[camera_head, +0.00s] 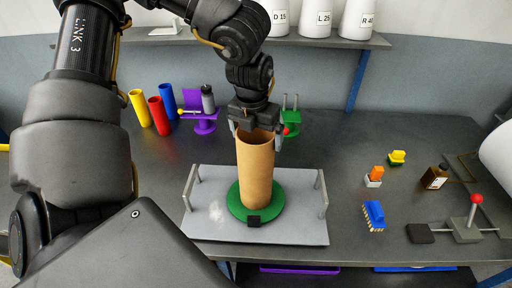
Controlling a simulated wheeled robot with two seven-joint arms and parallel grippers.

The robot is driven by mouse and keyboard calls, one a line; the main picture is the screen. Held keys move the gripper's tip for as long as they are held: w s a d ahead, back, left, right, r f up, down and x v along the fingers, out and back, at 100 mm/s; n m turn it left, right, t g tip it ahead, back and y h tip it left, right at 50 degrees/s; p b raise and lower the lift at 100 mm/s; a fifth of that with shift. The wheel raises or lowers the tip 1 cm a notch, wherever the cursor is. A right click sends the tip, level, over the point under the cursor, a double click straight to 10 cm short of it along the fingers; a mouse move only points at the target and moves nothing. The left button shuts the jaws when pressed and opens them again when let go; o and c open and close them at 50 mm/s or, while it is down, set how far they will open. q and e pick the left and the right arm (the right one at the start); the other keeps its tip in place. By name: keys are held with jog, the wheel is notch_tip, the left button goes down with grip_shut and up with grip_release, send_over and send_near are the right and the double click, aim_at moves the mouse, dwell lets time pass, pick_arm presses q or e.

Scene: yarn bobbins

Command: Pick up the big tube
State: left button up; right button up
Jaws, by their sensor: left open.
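The big tube (256,175) is a tall tan cylinder. It stands upright on a round green base (278,203) on a grey tray (305,230) with a handle at each side. My left gripper (255,137) is directly over the tube's top, with its fingers pointing down. The jaws are open, with a finger at either side of the tube's rim. Whether the fingers touch the tube cannot be told. My right gripper does not show.
Yellow (140,108), red (159,115) and blue (167,100) tubes stand at the back left, near a purple stand (205,125). A blue brush (373,215), small blocks and a red-knobbed lever (470,225) are at the right. White cones stand on the shelf above.

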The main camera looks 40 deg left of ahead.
pick_arm(q)
notch_tip(320, 180, down, 2)
jog(key=shift+w+a, duration=0.15)
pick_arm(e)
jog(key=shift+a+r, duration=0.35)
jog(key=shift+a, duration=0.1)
pick_arm(q)
jog(key=shift+c, duration=0.9)
jog(key=c, duration=0.9)
jog(key=shift+o, duration=0.2)
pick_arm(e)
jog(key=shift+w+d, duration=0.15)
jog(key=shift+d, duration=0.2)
pick_arm(q)
jog(key=shift+r, duration=0.1)
